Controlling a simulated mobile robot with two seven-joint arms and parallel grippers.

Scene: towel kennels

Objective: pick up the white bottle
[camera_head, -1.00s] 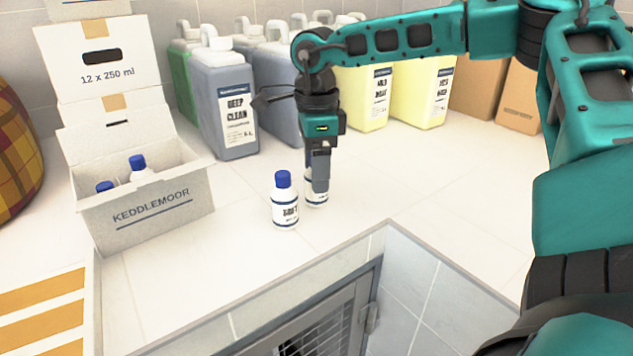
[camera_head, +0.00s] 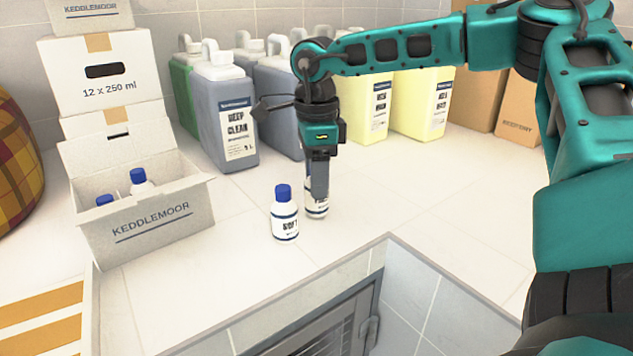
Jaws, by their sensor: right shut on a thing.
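A white bottle (camera_head: 316,210) stands on the pale tiled counter, mostly hidden behind the fingers of my right gripper (camera_head: 318,185). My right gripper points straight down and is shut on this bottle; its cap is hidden. A second white bottle (camera_head: 285,222) with a blue cap and dark lettering stands upright just to the left, close beside the gripper. Two more blue-capped white bottles (camera_head: 139,180) are in the open carton (camera_head: 155,233) marked KEDDLEMOOR at the left. My left gripper is not in view.
Large grey, green and yellow jugs (camera_head: 227,120) stand along the back wall, close behind my right gripper. Brown boxes (camera_head: 518,110) stand at the back right. The counter ends at a front edge above a metal-framed barred door (camera_head: 330,335). The counter right of the gripper is clear.

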